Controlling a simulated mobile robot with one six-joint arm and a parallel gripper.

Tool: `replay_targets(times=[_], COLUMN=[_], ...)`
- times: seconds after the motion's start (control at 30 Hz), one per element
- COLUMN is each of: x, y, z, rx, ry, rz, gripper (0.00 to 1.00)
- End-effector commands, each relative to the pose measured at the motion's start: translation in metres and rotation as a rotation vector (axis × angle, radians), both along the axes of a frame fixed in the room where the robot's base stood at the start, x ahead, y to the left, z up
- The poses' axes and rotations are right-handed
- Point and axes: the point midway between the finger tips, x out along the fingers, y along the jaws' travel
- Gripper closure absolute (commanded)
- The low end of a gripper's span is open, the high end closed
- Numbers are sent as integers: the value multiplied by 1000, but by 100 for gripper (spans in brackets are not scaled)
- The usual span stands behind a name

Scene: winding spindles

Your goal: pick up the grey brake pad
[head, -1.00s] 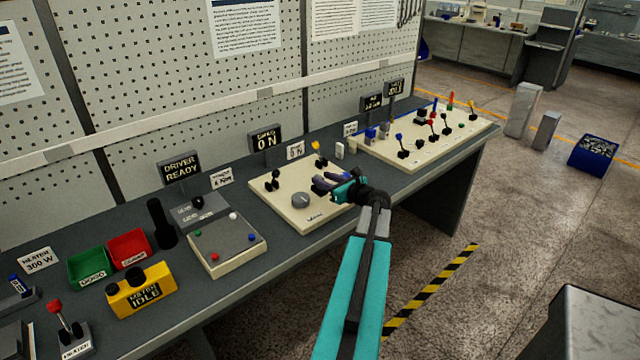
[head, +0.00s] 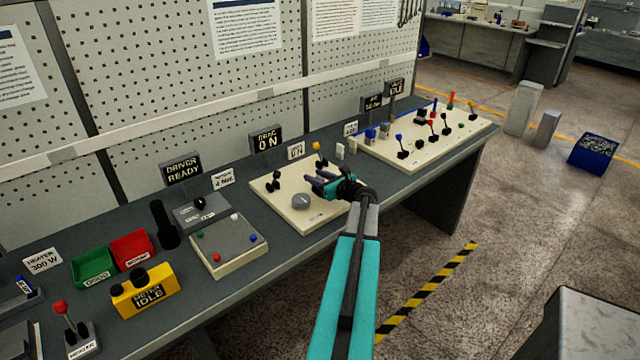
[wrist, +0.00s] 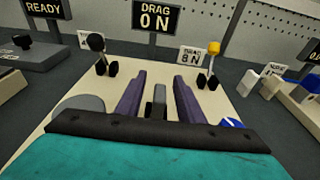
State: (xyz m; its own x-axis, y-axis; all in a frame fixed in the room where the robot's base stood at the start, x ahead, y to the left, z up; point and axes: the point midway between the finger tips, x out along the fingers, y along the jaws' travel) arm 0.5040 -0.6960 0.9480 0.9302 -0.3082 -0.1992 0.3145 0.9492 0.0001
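A small grey block (wrist: 159,100), which looks like the brake pad, stands on the cream board (wrist: 63,98) in the wrist view. It lies between the two purple fingers of my gripper (wrist: 158,80), with a visible gap on either side. My gripper is open. In the head view my gripper (head: 320,184) is low over the cream board (head: 318,216), to the right of a round grey disc (head: 301,201). The block is not distinguishable there, hidden by or lost against the fingers. The gripper's body covers the near part of the board in the wrist view.
A black-knobbed lever (wrist: 98,45) and a yellow-knobbed lever (wrist: 213,50) stand beyond the fingers, left and right. The DRAG ON sign (wrist: 157,16) is behind. A blue piece (wrist: 231,123) lies right of the gripper. Another cream board (head: 420,160) with several levers is to the right.

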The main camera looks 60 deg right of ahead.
Motion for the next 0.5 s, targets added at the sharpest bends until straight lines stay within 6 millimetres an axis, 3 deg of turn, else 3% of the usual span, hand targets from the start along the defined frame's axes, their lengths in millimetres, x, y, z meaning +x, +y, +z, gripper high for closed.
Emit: replay_targets(times=[0.2, 0.5], x=[16, 17], y=[-6, -6], z=[-2, -4], rx=[0, 0], ry=[-1, -1], rz=[-1, -2], gripper=[66, 66])
